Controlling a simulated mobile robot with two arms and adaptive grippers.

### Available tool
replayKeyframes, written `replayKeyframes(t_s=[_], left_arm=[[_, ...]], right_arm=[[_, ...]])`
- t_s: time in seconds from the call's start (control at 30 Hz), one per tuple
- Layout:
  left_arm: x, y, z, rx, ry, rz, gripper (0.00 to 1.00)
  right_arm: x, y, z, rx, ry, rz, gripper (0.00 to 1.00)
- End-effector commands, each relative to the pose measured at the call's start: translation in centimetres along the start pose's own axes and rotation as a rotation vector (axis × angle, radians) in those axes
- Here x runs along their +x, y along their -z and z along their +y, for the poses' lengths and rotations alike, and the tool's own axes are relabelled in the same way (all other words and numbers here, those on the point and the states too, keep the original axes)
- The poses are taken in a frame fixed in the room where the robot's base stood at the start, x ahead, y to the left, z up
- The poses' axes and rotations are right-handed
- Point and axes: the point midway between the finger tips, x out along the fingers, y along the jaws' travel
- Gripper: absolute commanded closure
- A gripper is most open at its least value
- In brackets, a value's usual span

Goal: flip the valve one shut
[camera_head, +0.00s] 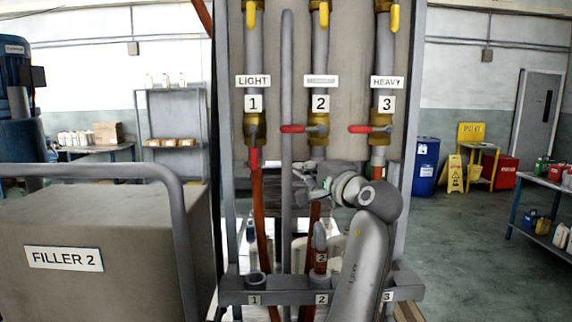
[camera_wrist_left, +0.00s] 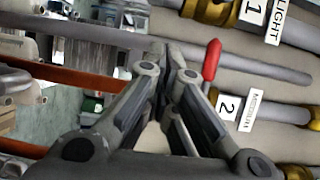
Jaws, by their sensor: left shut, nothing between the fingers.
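Valve one (camera_head: 253,132) sits on the pipe labelled LIGHT 1. Its red handle (camera_head: 253,157) hangs straight down, in line with the pipe. My left gripper (camera_head: 303,177) is shut and empty, below and to the right of that handle and apart from it. In the left wrist view its fingertips (camera_wrist_left: 170,62) are together. The brass body of valve one (camera_wrist_left: 207,10) shows at the top of that view; its handle is not clearly visible there. My right gripper is not in view.
Valve two's red handle (camera_head: 293,129) and valve three's red handle (camera_head: 360,129) point left, across their pipes. Valve two's handle (camera_wrist_left: 212,62) appears beside my fingers in the wrist view. A grey vertical tube (camera_head: 287,80) stands between pipes one and two.

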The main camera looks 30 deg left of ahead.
Motion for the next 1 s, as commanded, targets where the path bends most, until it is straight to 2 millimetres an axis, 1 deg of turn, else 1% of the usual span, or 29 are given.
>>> replayKeyframes(t_s=[0.17, 0.4, 0.5, 0.6, 0.73, 0.87, 1.0], left_arm=[[2.9, -0.1, -0.5, 0.003, -0.001, -0.003, 1.00], [8.2, -0.1, -0.6, 0.004, -0.001, -0.002, 1.00], [9.8, -0.4, -0.4, 0.001, -0.003, -0.001, 1.00], [9.9, -1.8, -0.3, -0.001, -0.002, -0.001, 1.00], [10.2, -3.1, -0.2, 0.000, -0.002, 0.000, 1.00], [10.4, -3.7, -0.1, -0.001, -0.001, 0.000, 1.00], [10.4, -3.9, 0.1, 0.000, -0.001, 0.001, 1.00]], right_arm=[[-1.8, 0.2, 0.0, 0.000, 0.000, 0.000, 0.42], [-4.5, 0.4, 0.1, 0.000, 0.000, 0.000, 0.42], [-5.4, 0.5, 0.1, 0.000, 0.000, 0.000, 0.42], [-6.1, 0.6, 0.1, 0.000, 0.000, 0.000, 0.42], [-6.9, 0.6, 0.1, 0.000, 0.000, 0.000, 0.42], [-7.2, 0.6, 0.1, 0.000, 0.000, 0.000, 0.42], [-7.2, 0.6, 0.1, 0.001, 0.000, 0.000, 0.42]])
